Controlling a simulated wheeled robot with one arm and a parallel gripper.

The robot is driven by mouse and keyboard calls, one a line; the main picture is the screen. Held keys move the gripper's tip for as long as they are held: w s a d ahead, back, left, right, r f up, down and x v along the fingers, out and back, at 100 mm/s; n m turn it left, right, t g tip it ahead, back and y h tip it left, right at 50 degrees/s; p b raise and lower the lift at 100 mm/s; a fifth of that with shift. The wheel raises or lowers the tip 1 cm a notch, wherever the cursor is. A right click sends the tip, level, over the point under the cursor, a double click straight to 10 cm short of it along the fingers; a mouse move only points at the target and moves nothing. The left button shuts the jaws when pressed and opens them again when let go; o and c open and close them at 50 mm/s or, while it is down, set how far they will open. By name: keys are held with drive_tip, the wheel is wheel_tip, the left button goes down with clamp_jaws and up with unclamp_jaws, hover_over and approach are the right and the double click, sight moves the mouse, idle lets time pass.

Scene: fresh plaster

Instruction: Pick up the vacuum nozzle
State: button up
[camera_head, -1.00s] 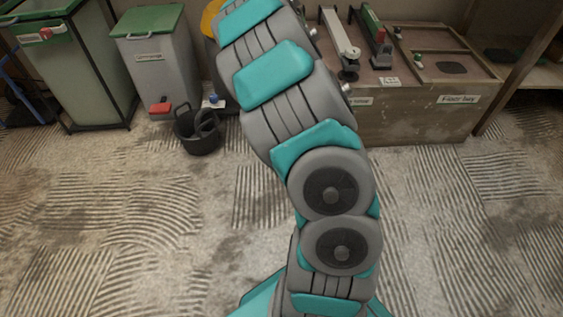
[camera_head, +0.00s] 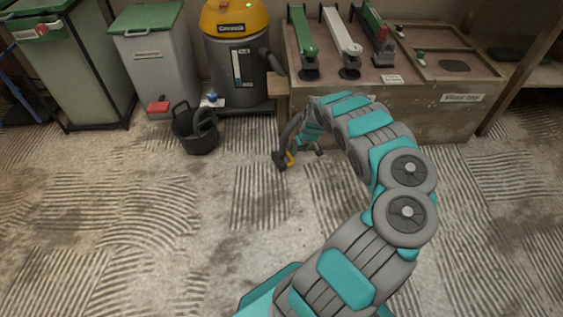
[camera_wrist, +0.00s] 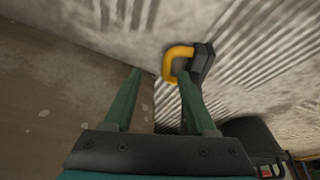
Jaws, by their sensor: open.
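The vacuum nozzle (camera_head: 280,161) is dark with a yellow loop handle. In the head view it is low by the floor, left of my gripper (camera_head: 306,145), at the end of a dark hose (camera_head: 290,131). In the wrist view the nozzle's black body (camera_wrist: 203,62) and yellow loop (camera_wrist: 177,57) lie just beyond my right-hand fingertip. My gripper (camera_wrist: 159,73) has two green fingers, spread apart with nothing between them. The right finger overlaps the nozzle in the picture; I cannot tell whether they touch.
The yellow-topped vacuum (camera_head: 236,60) stands behind, left of the wooden bench (camera_head: 440,119). A black bucket (camera_head: 198,139) stands to the left, before a grey bin (camera_head: 157,70). In the wrist view a brown panel (camera_wrist: 60,85) is close on the left. The front floor is clear.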

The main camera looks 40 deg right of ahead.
sight(291, 156)
drive_tip(key=shift+w+a+f+t, duration=0.2)
drive_tip(key=shift+w+a+f, duration=0.1)
drive_tip(key=shift+w, duration=0.15)
drive_tip(key=shift+w+a+f+t, duration=0.2)
drive_tip(key=shift+w+a+f, duration=0.1)
drive_tip(key=shift+w, duration=0.15)
drive_tip(key=b+x, duration=0.3)
drive_tip(key=x, duration=0.3)
drive_tip(key=shift+w+b, duration=0.15)
drive_tip(key=shift+b, duration=0.15)
drive_tip(key=shift+w+d+f, duration=0.15)
drive_tip(key=shift+w+f, duration=0.1)
drive_tip(key=shift+f, duration=0.3)
clamp_jaws()
